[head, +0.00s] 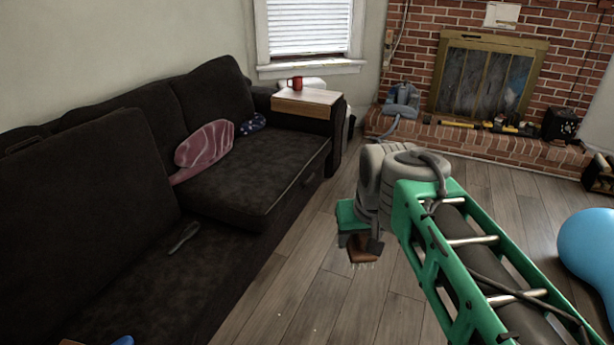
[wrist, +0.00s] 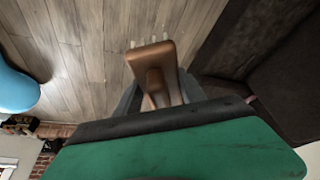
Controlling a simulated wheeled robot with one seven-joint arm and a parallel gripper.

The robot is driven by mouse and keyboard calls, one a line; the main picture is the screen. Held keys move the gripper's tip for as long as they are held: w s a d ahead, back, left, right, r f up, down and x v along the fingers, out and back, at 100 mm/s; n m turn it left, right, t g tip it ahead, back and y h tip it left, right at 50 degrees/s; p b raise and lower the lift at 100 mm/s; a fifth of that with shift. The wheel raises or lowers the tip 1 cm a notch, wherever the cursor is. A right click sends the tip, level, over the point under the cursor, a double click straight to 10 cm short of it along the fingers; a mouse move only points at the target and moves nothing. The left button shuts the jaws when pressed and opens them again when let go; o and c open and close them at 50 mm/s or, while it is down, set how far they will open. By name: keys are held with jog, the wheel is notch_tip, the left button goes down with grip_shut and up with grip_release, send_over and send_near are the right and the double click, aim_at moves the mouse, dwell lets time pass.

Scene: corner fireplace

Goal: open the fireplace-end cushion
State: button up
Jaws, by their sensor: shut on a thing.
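The fireplace-end cushion (head: 250,185) is the dark seat cushion at the sofa's far right end. It lies flat, with a small strap-like detail (head: 309,180) at its front edge. My gripper (head: 361,240) is over the floor to the right of the sofa, apart from the cushion. It is shut on a brown piece (head: 362,252) with several pale prongs pointing downward. In the wrist view the brown piece (wrist: 156,68) sits between the fingers (wrist: 160,97), its prongs toward the floor. The dark sofa (wrist: 285,85) shows at the right there.
A pink patterned pillow (head: 205,147) and a blue starred one (head: 252,124) rest on the sofa. A grey tool (head: 184,238) lies farther left. A red mug (head: 295,83) stands on the armrest tray (head: 308,101).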

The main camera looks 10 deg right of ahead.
jog(key=shift+a, duration=0.15)
jog(key=p+v, duration=0.2)
jog(key=p, duration=0.3)
jog(key=w+p+v, duration=0.1)
jog(key=p+v, duration=0.2)
jog(key=p, duration=0.2)
jog(key=p+v, duration=0.2)
jog(key=p, duration=0.3)
jog(key=shift+w+r, duration=0.1)
jog(key=shift+r, duration=0.6)
jog(key=r+p, duration=0.1)
jog(key=p, duration=0.2)
jog(key=shift+s, duration=0.3)
jog(key=shift+s+f, duration=0.1)
jog(key=shift+f, duration=0.05)
jog(key=shift+f, duration=0.15)
